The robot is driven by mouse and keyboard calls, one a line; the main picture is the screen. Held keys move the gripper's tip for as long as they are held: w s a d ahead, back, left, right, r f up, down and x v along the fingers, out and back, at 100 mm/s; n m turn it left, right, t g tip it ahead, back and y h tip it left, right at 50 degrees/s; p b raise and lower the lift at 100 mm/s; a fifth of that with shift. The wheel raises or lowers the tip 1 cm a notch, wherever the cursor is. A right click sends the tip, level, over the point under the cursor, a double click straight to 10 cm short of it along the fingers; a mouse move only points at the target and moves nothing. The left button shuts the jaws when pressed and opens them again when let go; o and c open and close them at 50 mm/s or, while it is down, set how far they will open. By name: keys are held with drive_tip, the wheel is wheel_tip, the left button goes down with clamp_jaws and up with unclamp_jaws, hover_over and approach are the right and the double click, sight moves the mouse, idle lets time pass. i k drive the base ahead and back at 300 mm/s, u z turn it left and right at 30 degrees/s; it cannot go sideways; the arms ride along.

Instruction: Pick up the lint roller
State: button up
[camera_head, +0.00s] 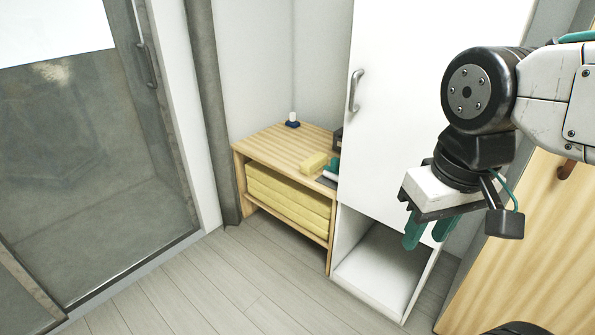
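A small white and teal object (331,172), which looks like the lint roller, lies near the right front of the low wooden cabinet's top (275,145). The white cabinet partly hides its right side, and it is too small to make out fully. My gripper (430,238) hangs in the air at the right, in front of the tall white cabinet and well apart from the object. Its two teal fingers point down with a gap between them, and nothing shows between them.
A yellow block (314,163), a small blue and white item (292,121) and a dark item (338,138) share the cabinet top. Folded yellow towels (287,207) fill the shelf below. The tall white cabinet (405,110) stands close on the right. The floor (215,285) in front is clear.

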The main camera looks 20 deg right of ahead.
sight(332, 172)
drive_tip(key=u, duration=0.7)
drive_tip(key=i, duration=1.1)
drive_tip(key=u, duration=0.45)
drive_tip(key=i, duration=1)
drive_tip(key=z, duration=1.1)
drive_tip(key=i, duration=0.95)
drive_tip(key=z, duration=0.85)
